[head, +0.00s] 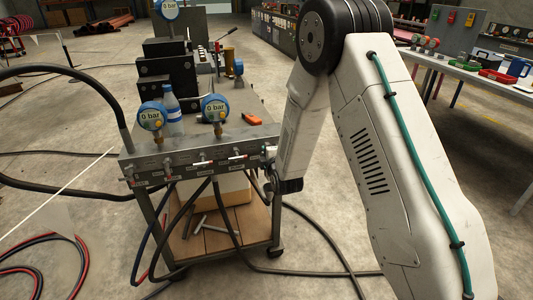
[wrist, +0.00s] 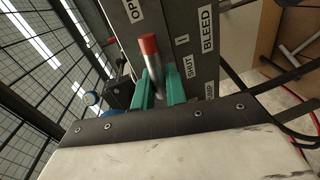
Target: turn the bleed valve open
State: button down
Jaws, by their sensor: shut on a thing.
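The bleed valve's lever (wrist: 152,66) is a silver bar with a red tip in the wrist view. My gripper (wrist: 160,88) has its two teal fingers shut on the lever, one on each side, with the red tip standing out beyond them. The dark valve panel (wrist: 175,25) carries the labels OPEN, SHUT and BLEED beside the lever. The red tip lies between the OPEN and SHUT labels; I cannot tell the exact lever angle. In the head view my wrist is at the right end of the grey manifold (head: 200,150), and the fingers are not clear there.
Blue gauges (head: 214,108) reading 0 bar stand on the manifold. A water bottle (head: 172,112) and an orange tool (head: 252,119) are on the cart behind it. Black hoses (head: 215,215) hang below and run across the floor. Other manifold levers sit left of my wrist.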

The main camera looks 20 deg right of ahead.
jog(key=shift+f+n, duration=0.1)
jog(key=shift+n, duration=0.3)
jog(key=c, duration=1.5)
grip_release()
jog(key=s+r, duration=0.1)
jog(key=s, duration=0.6)
jog(key=shift+s+r, duration=0.25)
jog(key=shift+s, duration=0.05)
